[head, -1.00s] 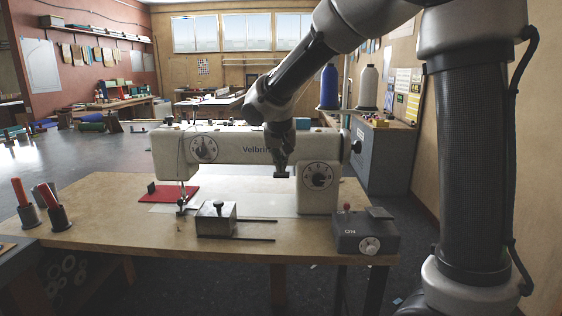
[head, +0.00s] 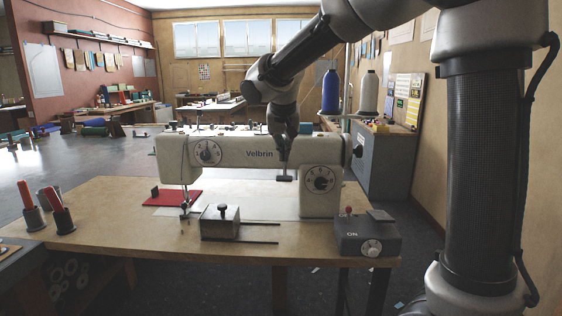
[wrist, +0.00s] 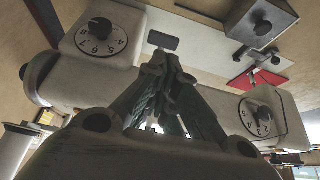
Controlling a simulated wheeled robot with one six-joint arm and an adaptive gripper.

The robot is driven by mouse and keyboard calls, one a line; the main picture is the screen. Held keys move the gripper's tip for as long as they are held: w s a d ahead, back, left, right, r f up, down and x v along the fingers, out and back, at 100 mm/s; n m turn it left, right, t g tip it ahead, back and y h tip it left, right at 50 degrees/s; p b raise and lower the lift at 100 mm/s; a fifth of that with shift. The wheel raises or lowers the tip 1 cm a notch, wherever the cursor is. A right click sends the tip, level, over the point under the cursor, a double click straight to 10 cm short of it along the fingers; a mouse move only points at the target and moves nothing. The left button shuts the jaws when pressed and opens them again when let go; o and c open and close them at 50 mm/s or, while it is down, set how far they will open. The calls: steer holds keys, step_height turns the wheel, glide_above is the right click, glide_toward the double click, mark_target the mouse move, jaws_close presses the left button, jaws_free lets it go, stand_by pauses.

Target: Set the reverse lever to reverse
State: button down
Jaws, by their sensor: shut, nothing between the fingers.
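The white sewing machine (head: 225,152) stands on the wooden table. A small dark paddle, seemingly the reverse lever (head: 285,178), sticks out from the front of its arm, left of the right-hand numbered dial (head: 320,179). The paddle also shows in the wrist view (wrist: 162,40), just beyond my fingertips. My gripper (head: 284,162) points down in front of the machine arm, just above the paddle. Its fingers are closed together and empty in the wrist view (wrist: 166,62). Whether the fingertips touch the paddle I cannot tell.
A grey metal block (head: 220,221) with a knob sits on the table in front. A dark control box (head: 367,233) marked ON, with a dial and red-tipped switch, stands at the right front corner. A red pad (head: 172,198) lies under the machine's left end. Thread cones stand behind right.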

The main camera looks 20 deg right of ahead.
steer(key=s+a+r, duration=0.3)
steer(key=s+r, duration=0.1)
steer(key=s, duration=0.4)
steer(key=shift+s+r, duration=0.25)
steer(key=shift+s, duration=0.1)
